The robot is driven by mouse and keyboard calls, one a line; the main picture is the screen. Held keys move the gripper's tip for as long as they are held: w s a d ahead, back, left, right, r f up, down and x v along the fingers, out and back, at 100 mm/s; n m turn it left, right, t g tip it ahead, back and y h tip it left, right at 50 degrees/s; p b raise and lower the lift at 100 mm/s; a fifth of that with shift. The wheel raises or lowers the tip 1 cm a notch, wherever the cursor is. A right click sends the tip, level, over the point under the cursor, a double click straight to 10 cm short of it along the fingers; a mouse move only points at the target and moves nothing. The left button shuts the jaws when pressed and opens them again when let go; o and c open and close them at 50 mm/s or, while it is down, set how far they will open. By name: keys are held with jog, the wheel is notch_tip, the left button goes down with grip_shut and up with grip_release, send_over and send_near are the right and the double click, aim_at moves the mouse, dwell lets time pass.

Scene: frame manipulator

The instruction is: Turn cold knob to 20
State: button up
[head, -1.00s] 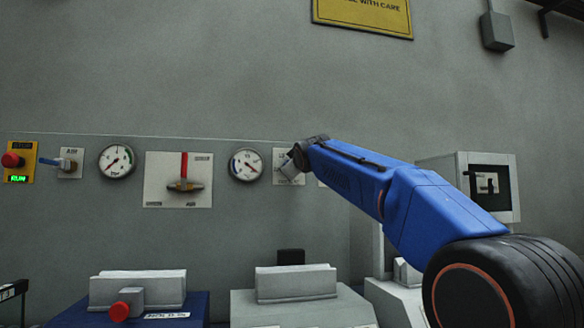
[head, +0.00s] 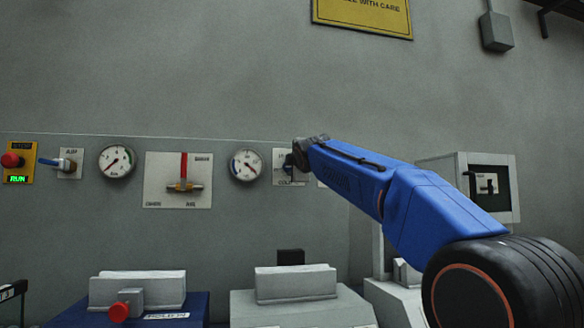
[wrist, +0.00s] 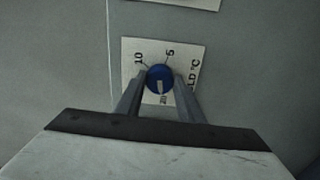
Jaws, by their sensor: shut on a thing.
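The cold knob (wrist: 159,77) is a round blue dial with a pale pointer mark, on a white plate (wrist: 132,57) marked 10, 5, 20 and "LD °C" in the wrist view. The pointer mark lies toward the 20 in the wrist view. My gripper (wrist: 160,84) is shut on the knob, one finger on each side of it. In the head view my gripper (head: 294,161) is at the plate (head: 282,173), covering much of it and hiding the dial's marks.
A round gauge (head: 246,165) sits just left of the plate. Further left are a panel with a red-handled valve (head: 184,172), another gauge (head: 116,161) and a blue-handled lever (head: 57,163). Grey-topped stands (head: 296,284) are below.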

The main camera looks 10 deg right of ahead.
jog(key=shift+f+n, duration=0.15)
jog(key=shift+n, duration=0.15)
jog(key=o, duration=1.1)
jog(key=shift+c, duration=0.2)
jog(key=shift+s, duration=0.15)
jog(key=s, duration=1.7)
